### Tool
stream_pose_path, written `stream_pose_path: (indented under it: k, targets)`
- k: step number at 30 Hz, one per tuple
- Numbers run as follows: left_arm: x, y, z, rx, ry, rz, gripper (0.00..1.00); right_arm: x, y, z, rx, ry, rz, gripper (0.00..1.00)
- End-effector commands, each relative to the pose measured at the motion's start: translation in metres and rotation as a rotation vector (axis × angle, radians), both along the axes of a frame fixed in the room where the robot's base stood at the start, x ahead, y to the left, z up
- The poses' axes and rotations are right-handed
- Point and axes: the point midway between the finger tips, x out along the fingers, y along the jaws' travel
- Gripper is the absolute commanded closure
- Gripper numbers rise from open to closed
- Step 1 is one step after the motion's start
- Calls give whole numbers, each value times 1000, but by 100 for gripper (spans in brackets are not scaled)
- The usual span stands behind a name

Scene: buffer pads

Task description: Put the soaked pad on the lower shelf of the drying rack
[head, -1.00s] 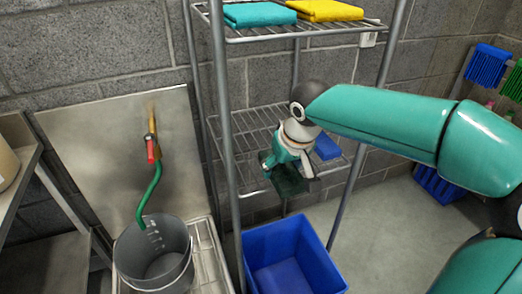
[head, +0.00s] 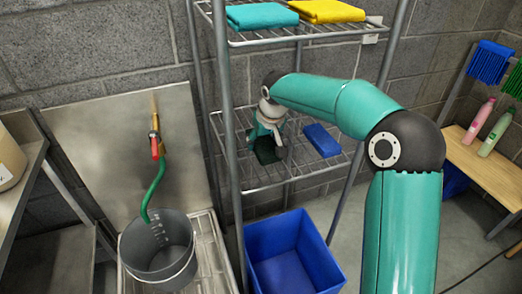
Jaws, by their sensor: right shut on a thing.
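The drying rack (head: 234,160) stands in the middle of the head view, with an upper and a lower wire shelf. My right gripper (head: 267,150) is over the left part of the lower shelf (head: 290,167), shut on a dark green pad (head: 266,157). The pad is at about the shelf's level; I cannot tell whether it touches the wires. A blue pad (head: 322,139) lies on the same shelf to the right, apart from the green one. My left gripper is not in view.
A teal cloth (head: 262,15) and a yellow cloth (head: 327,10) lie on the upper shelf. A blue bin (head: 292,255) stands below the rack. A grey bucket (head: 158,250) under a green hose stands at left. A wooden bench (head: 487,160) is at right.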

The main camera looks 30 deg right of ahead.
Motion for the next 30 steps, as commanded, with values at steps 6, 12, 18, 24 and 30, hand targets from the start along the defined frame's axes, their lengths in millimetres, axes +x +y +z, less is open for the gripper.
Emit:
stream_pose_path:
  k: [6,12,18,24,30]
  targets:
    - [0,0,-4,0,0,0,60,-1,0,-31,0,4,0,62]
    - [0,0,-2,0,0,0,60,4,-1,-35,0,0,0,62]
    - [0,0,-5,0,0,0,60,3,-1,-38,0,1,0,62]
    - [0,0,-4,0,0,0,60,3,-1,-37,0,2,0,11]
    - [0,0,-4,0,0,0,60,3,0,-37,0,2,1,11]
